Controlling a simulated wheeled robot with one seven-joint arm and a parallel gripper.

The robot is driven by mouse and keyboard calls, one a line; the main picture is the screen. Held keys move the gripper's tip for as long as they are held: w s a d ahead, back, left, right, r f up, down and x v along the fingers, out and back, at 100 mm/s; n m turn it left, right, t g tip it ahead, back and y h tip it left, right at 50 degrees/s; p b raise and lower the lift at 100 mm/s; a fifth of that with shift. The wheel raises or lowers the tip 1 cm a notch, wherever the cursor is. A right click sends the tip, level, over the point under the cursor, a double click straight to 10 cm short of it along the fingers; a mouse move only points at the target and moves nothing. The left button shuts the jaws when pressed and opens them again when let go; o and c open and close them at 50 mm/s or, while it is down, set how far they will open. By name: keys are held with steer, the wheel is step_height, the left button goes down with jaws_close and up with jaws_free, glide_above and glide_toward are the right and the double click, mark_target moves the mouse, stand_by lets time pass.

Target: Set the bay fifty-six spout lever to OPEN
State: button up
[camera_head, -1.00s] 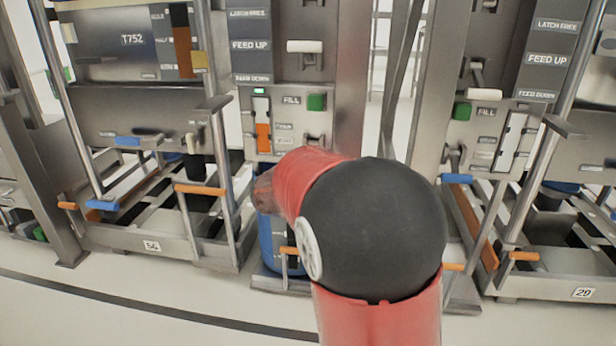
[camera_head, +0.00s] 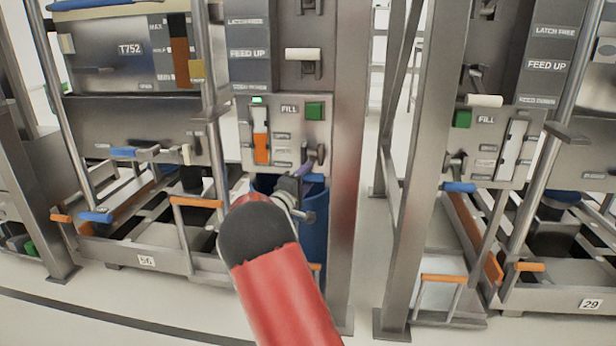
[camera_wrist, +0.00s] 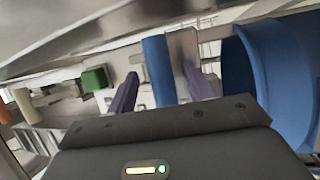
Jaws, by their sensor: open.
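In the wrist view my gripper (camera_wrist: 160,90) is open, with its two purple fingers apart. A blue cylindrical lever handle (camera_wrist: 158,68) shows between the fingers; I cannot tell whether either finger touches it. A metal plate (camera_wrist: 182,62) stands beside the handle. In the head view my gripper (camera_head: 300,180) is at the lower right of the FILL panel (camera_head: 287,132), above the blue drum; it hides the lever's blue grip there. The lever's OPEN marking cannot be read.
The blue drum (camera_head: 314,225) stands under the panel and shows close at right in the wrist view (camera_wrist: 275,70). A green button (camera_head: 314,111) and an orange-white gauge (camera_head: 261,137) are on the panel. A number plate (camera_head: 146,261), perhaps 56, is at left. Metal posts flank the panel.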

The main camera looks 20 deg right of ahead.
steer(key=shift+w+d+r, duration=0.1)
steer(key=shift+w+d, duration=0.2)
steer(key=shift+d, duration=0.2)
